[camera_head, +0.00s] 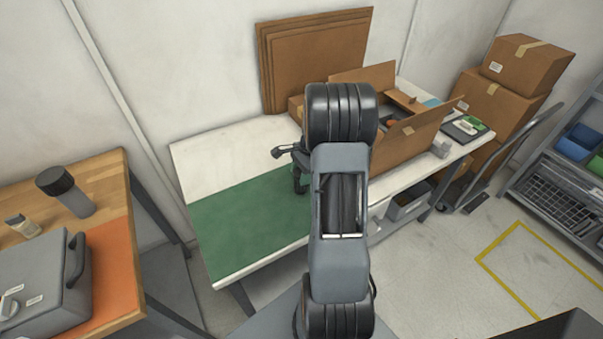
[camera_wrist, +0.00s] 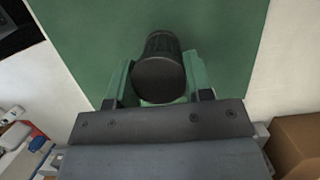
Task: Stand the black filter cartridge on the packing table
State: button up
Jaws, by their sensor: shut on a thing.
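The black filter cartridge (camera_wrist: 160,76) shows in the wrist view as a dark cylinder, its round end facing the camera. My gripper (camera_wrist: 158,82) is shut on it, with one pale green finger on each side. Behind it is the green mat on the packing table (camera_head: 222,158); I cannot tell whether the cartridge touches the mat. In the head view my arm covers the middle of the table, and I cannot make out the cartridge there. The green mat (camera_head: 235,225) fills the table's near left part and looks bare.
An open cardboard box (camera_head: 410,138) stands on the table's right part, with cardboard sheets (camera_head: 315,60) behind. A wooden bench (camera_head: 110,185) at left holds a grey case (camera_head: 40,285) and a black-capped grey cylinder (camera_head: 67,190). Stacked boxes (camera_head: 500,100) stand at right.

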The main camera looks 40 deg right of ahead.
jog(key=o, duration=0.9)
jog(key=v, duration=1.2)
jog(key=s+a+r+n+t+h, duration=0.1)
jog(key=s+a+r+n, duration=0.1)
jog(key=a+n, duration=0.45)
jog(key=s+a+r+n+h, duration=0.1)
jog(key=s+a+r+n, duration=0.15)
jog(key=a, duration=0.65)
jog(key=shift+s+a+f+n+t+h, duration=0.2)
jog(key=shift+s+a+n+t, duration=0.15)
jog(key=shift+s+a+n, duration=1.25)
jog(key=shift+s+a+f+n+t+h, duration=0.2)
jog(key=shift+s+a+n+t, duration=0.2)
jog(key=shift+s+a+n, duration=0.95)
jog(key=shift+s+a+f+n+t+h, duration=0.3)
jog(key=shift+s+a+n, duration=0.5)
jog(key=shift+a+n, duration=1.25)
jog(key=shift+d+r+n, duration=0.1)
jog(key=shift+d+n, duration=0.3)
jog(key=shift+d, duration=0.05)
